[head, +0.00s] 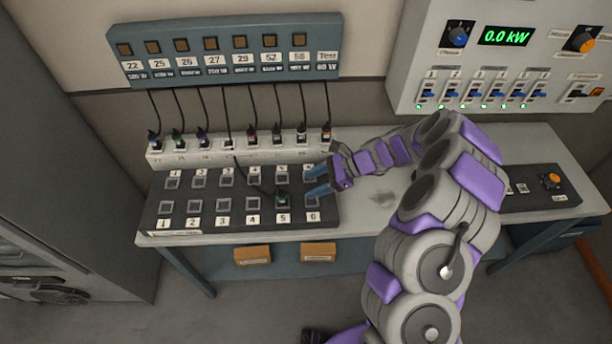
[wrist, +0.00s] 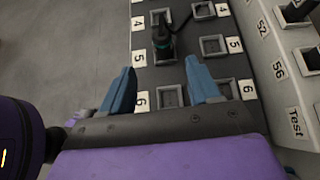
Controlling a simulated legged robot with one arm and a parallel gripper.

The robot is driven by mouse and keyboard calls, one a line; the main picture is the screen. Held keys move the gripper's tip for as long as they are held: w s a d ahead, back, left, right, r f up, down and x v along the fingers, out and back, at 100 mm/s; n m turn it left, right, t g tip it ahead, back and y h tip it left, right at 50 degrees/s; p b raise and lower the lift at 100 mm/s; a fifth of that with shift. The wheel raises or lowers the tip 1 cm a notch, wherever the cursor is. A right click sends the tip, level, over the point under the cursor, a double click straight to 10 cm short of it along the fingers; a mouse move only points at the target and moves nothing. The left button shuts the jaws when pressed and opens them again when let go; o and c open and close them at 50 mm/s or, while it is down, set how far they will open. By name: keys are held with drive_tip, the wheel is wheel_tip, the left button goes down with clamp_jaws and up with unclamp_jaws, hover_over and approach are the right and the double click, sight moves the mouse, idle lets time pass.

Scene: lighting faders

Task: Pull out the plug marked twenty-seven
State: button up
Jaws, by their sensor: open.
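A dark plug with a green band (head: 282,199) stands in the front-row socket marked 5 of the black patch panel (head: 153,213). Its cord runs back to the white strip and appears to come from the line labelled 27 (head: 217,61); I cannot read a number on the plug itself. The plug also shows in the wrist view (wrist: 162,40), just beyond the fingertips. My gripper (head: 310,184) is open with empty jaws, over the sockets marked 6 at the panel's right end. Its blue fingers (wrist: 160,68) straddle a 6 socket and are apart from the plug.
Several other plugs stand in the white strip (head: 160,161) behind the panel, their cords hanging from the grey label box (head: 225,50). A breaker panel (head: 408,85) is at the upper right. A small control box (head: 550,183) sits on the table's right end.

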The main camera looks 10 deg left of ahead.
drive_tip(key=b+x, duration=0.1)
drive_tip(key=x, duration=0.1)
drive_tip(key=b+x, duration=0.1)
drive_tip(key=x, duration=0.2)
drive_tip(key=b+x, duration=0.1)
drive_tip(key=x, duration=0.2)
drive_tip(key=shift+w+a, duration=0.2)
drive_tip(key=shift+w, duration=0.1)
drive_tip(key=shift+s+a+f+b, duration=0.15)
drive_tip(key=shift+f+b, duration=0.3)
drive_tip(key=shift+b, duration=0.05)
drive_tip(key=shift+a+f, duration=0.1)
drive_tip(key=shift+a, duration=0.15)
